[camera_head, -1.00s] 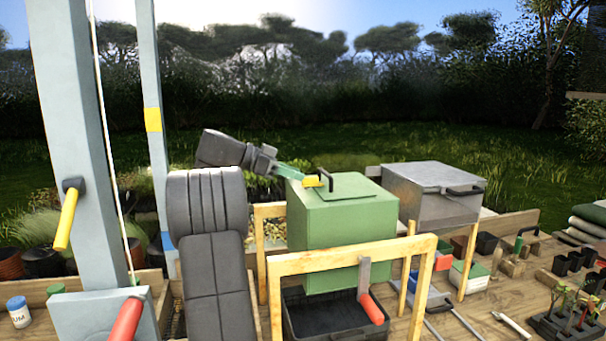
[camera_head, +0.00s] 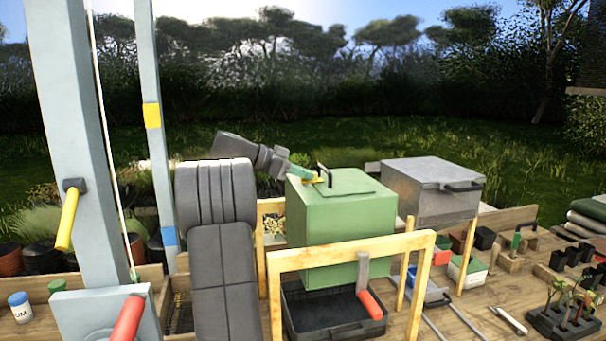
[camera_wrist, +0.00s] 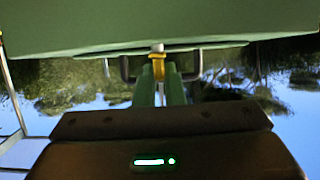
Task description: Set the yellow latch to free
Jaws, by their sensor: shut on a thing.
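The yellow latch (camera_wrist: 158,68) hangs from a pale pin at the edge of the green box (camera_wrist: 80,25) in the wrist view. My gripper (camera_wrist: 160,85) has green fingers and is shut on the latch. In the head view my gripper (camera_head: 308,178) reaches in from the left, over the top of the green box (camera_head: 345,225). Only a small bit of yellow shows there, beside a black handle (camera_head: 322,172) on the box's lid. The fingers hide most of the latch, so its exact angle is hard to tell.
A grey metal box (camera_head: 430,195) stands close on the right. A wooden frame (camera_head: 350,255) and a black tray (camera_head: 335,318) are in front. A post with a yellow lever (camera_head: 67,220) and a red lever (camera_head: 128,320) stands at the left. Open air lies above the boxes.

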